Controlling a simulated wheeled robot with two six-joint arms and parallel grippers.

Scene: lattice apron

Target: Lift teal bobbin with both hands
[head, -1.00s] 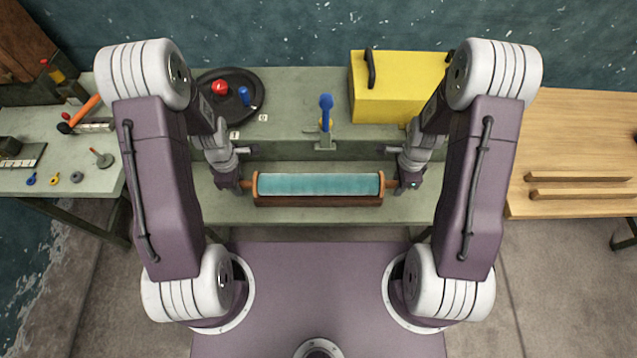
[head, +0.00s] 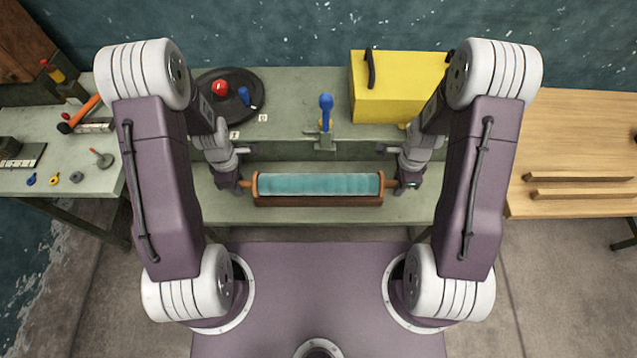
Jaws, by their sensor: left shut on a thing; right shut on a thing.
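The teal bobbin (head: 318,184) lies level across the middle of the head view, with brown end discs and a thin handle at each end. It sits at a brown cradle (head: 318,201) on the lower green shelf; I cannot tell whether it touches the cradle. My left gripper (head: 243,184) is shut on the bobbin's left handle. My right gripper (head: 395,184) is shut on its right handle. The fingertips are small and partly hidden by the wrists.
Behind stand a yellow box (head: 400,90) with a dark handle, a blue-topped clamp (head: 326,112) and a black round tray (head: 262,85) with a red and a blue item. A side table (head: 85,180) with tools is left, a wooden table (head: 570,150) right.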

